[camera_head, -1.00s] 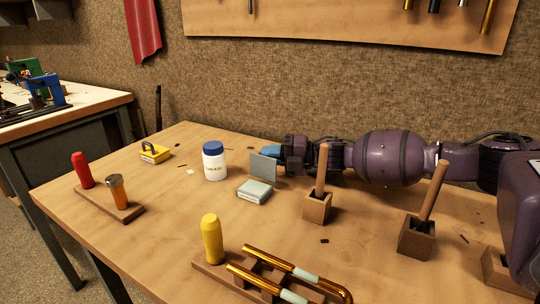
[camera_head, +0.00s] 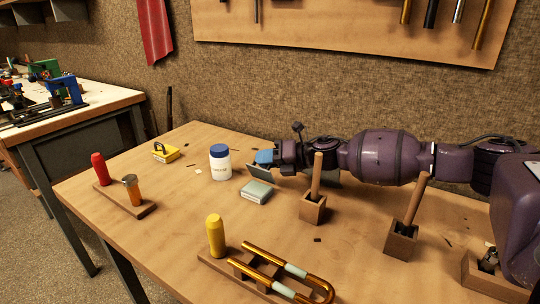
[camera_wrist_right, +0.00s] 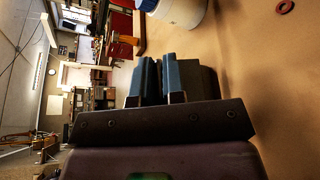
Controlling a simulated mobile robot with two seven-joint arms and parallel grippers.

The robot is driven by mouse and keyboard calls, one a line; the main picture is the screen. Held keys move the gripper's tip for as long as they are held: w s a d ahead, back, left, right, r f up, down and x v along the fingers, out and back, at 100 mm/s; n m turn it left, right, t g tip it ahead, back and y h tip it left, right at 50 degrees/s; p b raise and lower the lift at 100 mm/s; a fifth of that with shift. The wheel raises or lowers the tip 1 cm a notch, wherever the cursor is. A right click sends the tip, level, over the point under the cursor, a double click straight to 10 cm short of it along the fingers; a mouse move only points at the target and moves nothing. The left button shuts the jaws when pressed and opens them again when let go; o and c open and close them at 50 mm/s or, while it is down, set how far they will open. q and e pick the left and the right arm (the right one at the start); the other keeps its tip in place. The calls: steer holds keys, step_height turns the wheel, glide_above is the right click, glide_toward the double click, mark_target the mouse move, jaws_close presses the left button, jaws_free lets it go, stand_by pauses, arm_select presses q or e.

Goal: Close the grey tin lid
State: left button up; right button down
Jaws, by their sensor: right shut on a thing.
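The grey tin (camera_head: 257,192) sits near the middle of the bench. Its flat grey lid (camera_head: 259,172) stands tilted at the tin's back edge, not flat on it. My right gripper (camera_head: 265,157) comes in from the right, with its blue fingertips just behind and above the lid. Its blue fingers (camera_wrist_right: 160,77) are close together in the wrist view, shut on the lid; the contact itself is hard to see. A dark grey-green panel beside the fingers in that view may be the lid. My left gripper is out of view.
A white bottle with a blue cap (camera_head: 220,162) stands left of the tin. A yellow-handled tool (camera_head: 215,236) and brass tubes (camera_head: 290,268) are in front.

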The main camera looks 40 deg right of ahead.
steer(key=shift+s+a+n, duration=0.1)
steer(key=shift+a+n, duration=0.15)
steer(key=shift+n, duration=0.05)
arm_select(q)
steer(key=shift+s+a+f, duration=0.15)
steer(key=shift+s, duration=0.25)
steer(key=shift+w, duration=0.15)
arm_select(e)
steer(key=c, duration=1.2)
jaws_free()
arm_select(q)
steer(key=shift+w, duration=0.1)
